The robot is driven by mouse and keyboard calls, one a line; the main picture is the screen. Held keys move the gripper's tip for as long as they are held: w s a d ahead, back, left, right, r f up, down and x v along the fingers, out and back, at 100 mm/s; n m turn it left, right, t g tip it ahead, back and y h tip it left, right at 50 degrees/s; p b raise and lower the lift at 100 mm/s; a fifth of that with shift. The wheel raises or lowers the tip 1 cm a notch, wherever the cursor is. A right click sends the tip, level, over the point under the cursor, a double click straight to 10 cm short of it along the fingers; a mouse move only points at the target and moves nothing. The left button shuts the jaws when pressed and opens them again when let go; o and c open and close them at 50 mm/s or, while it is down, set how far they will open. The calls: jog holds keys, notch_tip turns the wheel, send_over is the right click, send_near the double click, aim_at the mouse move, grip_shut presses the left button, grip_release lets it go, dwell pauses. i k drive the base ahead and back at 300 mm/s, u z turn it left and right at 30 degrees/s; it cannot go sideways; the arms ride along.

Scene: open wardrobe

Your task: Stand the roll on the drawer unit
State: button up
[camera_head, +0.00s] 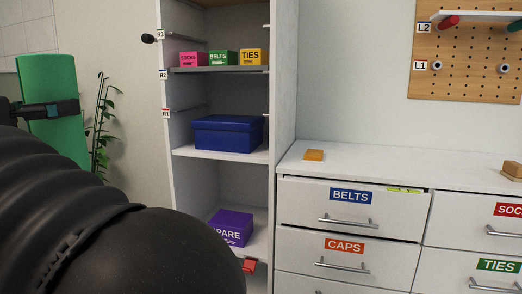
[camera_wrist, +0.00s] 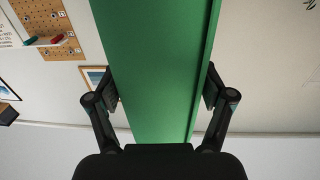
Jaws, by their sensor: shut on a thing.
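The roll is a green cylinder (camera_head: 55,110), held nearly upright with a slight tilt at the far left of the head view. It also fills the middle of the wrist view (camera_wrist: 160,70). My gripper (camera_head: 52,110) is shut on it, with one finger on each side in the wrist view (camera_wrist: 162,95). The drawer unit (camera_head: 390,178) is white and stands at the right of the head view. The roll is well to the left of it and apart from it. Its drawers are labelled BELTS, CAPS, SOCKS and TIES. The roll's lower end is hidden behind my arm.
A small orange block (camera_head: 314,155) lies on the unit's top near the left, and a wooden block (camera_head: 512,170) at the right; the top between is clear. The open wardrobe (camera_head: 283,80) holds a blue box (camera_head: 228,134) and purple box (camera_head: 232,227). A pegboard (camera_head: 465,70) hangs above.

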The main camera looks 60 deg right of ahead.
aim_at(374, 164)
jog(key=u, duration=1.3)
jog(key=k, duration=1.9)
jog(key=z, duration=2.25)
